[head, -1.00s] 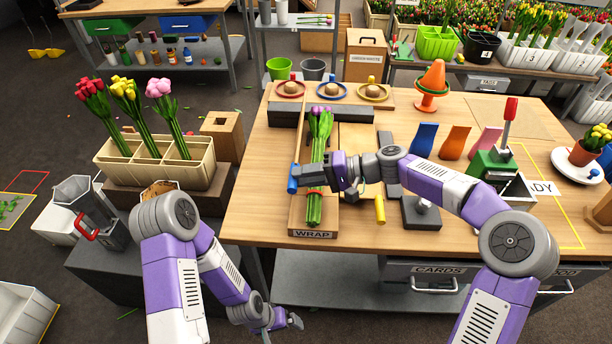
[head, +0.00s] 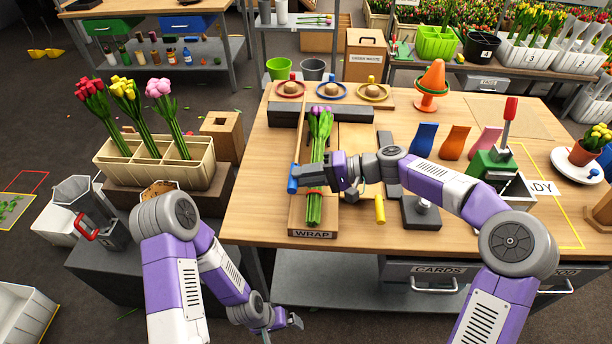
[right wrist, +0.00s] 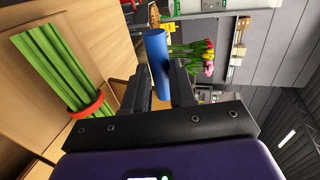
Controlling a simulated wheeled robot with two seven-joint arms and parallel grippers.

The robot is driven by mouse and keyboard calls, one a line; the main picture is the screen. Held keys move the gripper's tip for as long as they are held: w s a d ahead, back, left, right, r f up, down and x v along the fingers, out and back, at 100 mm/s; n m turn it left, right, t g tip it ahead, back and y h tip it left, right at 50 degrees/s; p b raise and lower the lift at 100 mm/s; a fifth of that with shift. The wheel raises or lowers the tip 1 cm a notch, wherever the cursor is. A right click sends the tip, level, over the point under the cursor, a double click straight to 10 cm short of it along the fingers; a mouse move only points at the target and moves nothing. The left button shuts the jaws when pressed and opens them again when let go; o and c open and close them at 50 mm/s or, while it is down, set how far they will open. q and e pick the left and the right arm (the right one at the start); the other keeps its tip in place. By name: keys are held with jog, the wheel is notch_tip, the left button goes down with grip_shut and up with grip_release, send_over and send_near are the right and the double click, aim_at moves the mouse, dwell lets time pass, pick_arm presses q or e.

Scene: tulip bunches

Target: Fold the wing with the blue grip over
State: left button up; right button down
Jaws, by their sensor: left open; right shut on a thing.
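The tulip bunch (head: 321,125) has purple heads, green stems and a red band, and lies in the wooden wrap station (head: 313,233). The blue grip (head: 292,185) is at the station's left side, by a thin raised wooden wing (head: 301,138). My right gripper (head: 299,176) reaches over the stems from the right and is shut on the blue grip. The right wrist view shows the blue grip (right wrist: 157,58) between the fingers, with the banded stems (right wrist: 62,68) beside it. The yellow grip (head: 380,208) is on the right. My left gripper (head: 292,321) is open, low beside the table.
Three ringed items (head: 332,90) stand at the back. An orange cone (head: 433,80), coloured card-like pieces (head: 453,141) and a green device with a red handle (head: 498,160) stand to the right. A divided tulip box (head: 150,166) stands left of the table.

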jog(key=shift+s+d+f+h, duration=0.1)
jog(key=shift+d+f+h, duration=0.05)
jog(key=shift+f, duration=0.55)
jog(key=shift+s+d+f+h, duration=0.1)
jog(key=shift+f+h, duration=0.05)
jog(key=shift+f, duration=0.55)
jog(key=c, duration=0.9)
grip_release()
jog(key=shift+w+a, duration=0.1)
jog(key=shift+w, duration=0.05)
jog(key=v, duration=0.2)
jog(key=p+v, duration=0.1)
jog(key=v, duration=0.2)
jog(key=p+v, duration=0.1)
jog(key=v, duration=0.1)
jog(key=shift+w+r, duration=0.1)
jog(key=shift+r, duration=0.35)
